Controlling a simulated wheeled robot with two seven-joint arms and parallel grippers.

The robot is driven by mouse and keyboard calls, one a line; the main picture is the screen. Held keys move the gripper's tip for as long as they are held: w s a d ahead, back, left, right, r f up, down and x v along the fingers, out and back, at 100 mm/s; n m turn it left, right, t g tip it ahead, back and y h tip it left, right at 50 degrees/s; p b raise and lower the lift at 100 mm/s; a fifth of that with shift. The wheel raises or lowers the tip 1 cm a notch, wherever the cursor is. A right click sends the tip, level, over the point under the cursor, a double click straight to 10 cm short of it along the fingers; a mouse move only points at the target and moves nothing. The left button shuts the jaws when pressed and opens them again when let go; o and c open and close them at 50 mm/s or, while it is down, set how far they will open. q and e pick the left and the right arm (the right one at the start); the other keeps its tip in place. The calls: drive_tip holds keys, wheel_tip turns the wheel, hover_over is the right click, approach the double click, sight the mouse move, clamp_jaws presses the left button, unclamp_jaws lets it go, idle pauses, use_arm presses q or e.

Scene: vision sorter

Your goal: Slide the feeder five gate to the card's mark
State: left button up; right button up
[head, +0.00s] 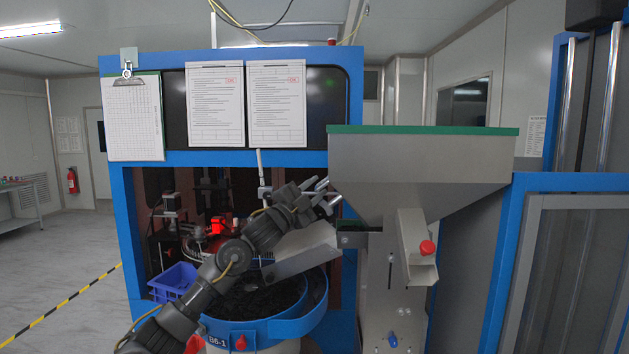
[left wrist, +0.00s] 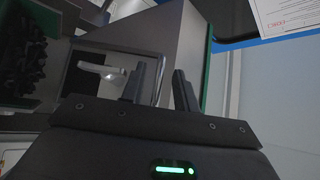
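A grey feeder hopper (head: 420,170) with a green rim stands right of centre in the head view. A sloped metal chute (head: 303,250) is at its left, over a round blue-rimmed bowl (head: 262,326). No mark or feeder number five is readable. My right gripper is not in view.
Two printed sheets (head: 215,104) and a clipboard (head: 133,117) hang on the blue-framed cabinet (head: 232,158). A blue bin (head: 174,281) stands left of my left arm. Open floor lies at the left.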

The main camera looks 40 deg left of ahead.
use_arm(q)
drive_tip(key=shift+w+d, duration=0.1)
drive_tip(key=shift+w, duration=0.3)
drive_tip(key=shift+s+r, duration=0.1)
clamp_jaws()
